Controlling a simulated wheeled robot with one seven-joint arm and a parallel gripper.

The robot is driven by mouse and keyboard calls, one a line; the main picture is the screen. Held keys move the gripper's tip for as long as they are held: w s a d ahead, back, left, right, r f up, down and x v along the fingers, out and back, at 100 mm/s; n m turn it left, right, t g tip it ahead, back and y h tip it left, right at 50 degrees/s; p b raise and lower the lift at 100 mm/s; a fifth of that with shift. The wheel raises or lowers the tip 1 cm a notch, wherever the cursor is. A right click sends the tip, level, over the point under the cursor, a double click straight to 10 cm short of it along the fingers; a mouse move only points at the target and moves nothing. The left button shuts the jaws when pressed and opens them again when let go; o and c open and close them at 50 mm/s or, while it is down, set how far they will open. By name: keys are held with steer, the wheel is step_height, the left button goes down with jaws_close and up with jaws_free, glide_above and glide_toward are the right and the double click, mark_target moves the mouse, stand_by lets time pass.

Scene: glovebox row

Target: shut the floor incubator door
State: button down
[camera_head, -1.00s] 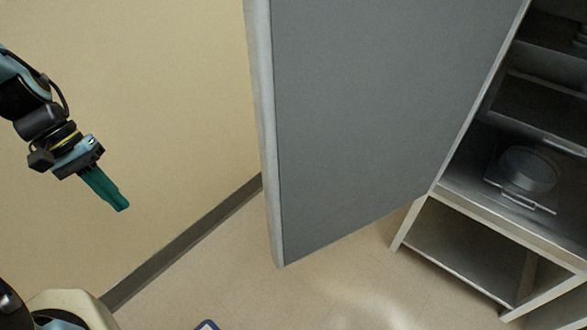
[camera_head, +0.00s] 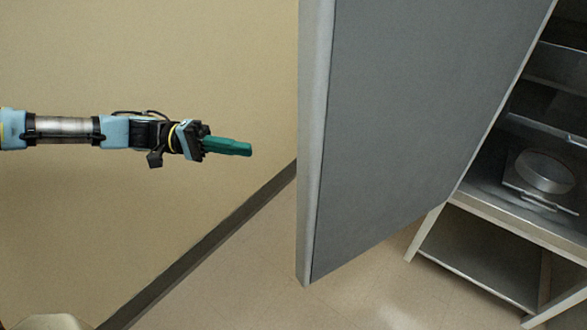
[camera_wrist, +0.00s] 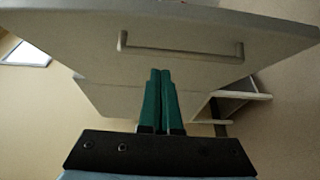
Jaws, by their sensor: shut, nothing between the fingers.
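The floor incubator door (camera_head: 415,120) is a large grey panel with a pale edge, standing wide open in the head view. The open incubator body with dark shelves (camera_head: 480,205) is to its right. My gripper (camera_head: 250,149) has green fingers, is shut and empty, and points right toward the door's pale edge, apart from it in the picture. In the wrist view the shut fingers (camera_wrist: 161,95) point at a pale panel (camera_wrist: 75,35) with a bar handle (camera_wrist: 180,50). The fingertips appear just below the handle; I cannot tell whether they touch anything.
A round metal dish (camera_head: 545,170) sits on an incubator shelf. Below is an open stand with a lower shelf (camera_head: 480,262). A beige wall (camera_head: 150,220) with a dark baseboard (camera_head: 200,247) runs along the left. The floor (camera_head: 370,290) below the door is clear.

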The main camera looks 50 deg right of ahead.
steer(key=s+a+p+x, duration=0.1)
steer(key=a+p+x, duration=0.1)
steer(key=x, duration=1)
steer(key=shift+s+a+p, duration=0.25)
steer(key=shift+a+p, duration=0.05)
steer(key=shift+p, duration=0.45)
